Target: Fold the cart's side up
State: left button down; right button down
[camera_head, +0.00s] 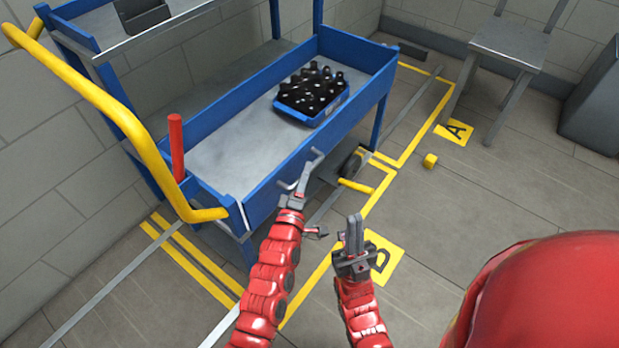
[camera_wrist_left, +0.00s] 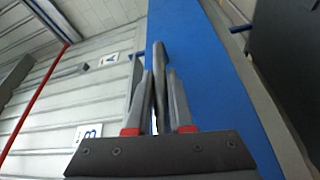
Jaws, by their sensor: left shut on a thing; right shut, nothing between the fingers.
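The blue cart (camera_head: 215,158) stands at the left, with its near long side (camera_head: 345,122) along the edge of the grey deck. That side looks upright and also shows as a blue panel (camera_wrist_left: 215,85) in the left wrist view. My left gripper (camera_head: 298,192) is at the outer face of this side, near its middle. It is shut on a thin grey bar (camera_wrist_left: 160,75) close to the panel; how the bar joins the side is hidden. My right gripper (camera_head: 354,236) is shut and empty, apart from the cart, to the right of the left gripper.
A blue crate of dark bottles (camera_head: 312,92) sits on the deck. A yellow push handle (camera_head: 130,125) and a red post (camera_head: 176,148) stand at the cart's left end. A yellow block (camera_head: 430,161) lies on the floor. A grey chair (camera_head: 510,45) stands at the back right; the right floor is mostly clear.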

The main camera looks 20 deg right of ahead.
pick_arm(q)
jog(key=shift+w+r, duration=0.1)
jog(key=shift+r, duration=0.05)
dwell(0.4)
jog(key=c, duration=0.8)
grip_release()
jog(key=shift+a, duration=0.1)
jog(key=v, duration=1.7)
jog(key=shift+a, duration=0.1)
